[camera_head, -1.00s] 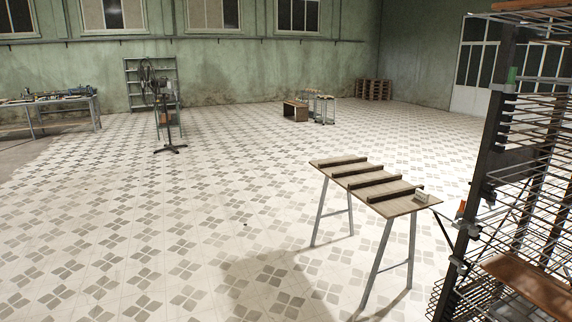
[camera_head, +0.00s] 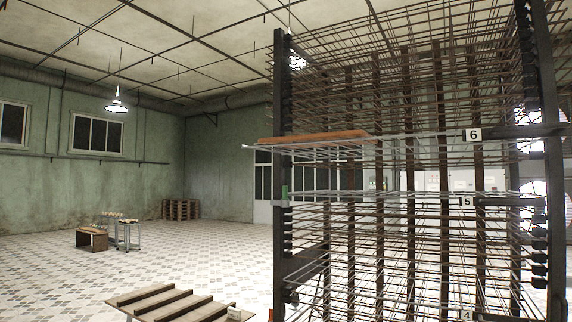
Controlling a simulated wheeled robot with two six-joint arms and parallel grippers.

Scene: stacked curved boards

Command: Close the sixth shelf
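A tall rack (camera_head: 282,90) of dark posts and many thin metal rod shelves fills the right half of the head view. The sixth shelf (camera_head: 420,137) carries a white tag "6" (camera_head: 473,135) and sits level, at about mid-height of the view. A brown curved board (camera_head: 313,137) lies on its left end, and the shelf's rods stick out left past the rack post. Tags "5" (camera_head: 467,201) and "4" (camera_head: 467,315) mark the shelves below. The shelves above are tilted up. Neither of my grippers is in view.
A trestle table (camera_head: 130,297) with several dark wooden strips stands low, left of the rack. Pallets (camera_head: 181,209) are stacked by the far wall. The tiled floor on the left is open.

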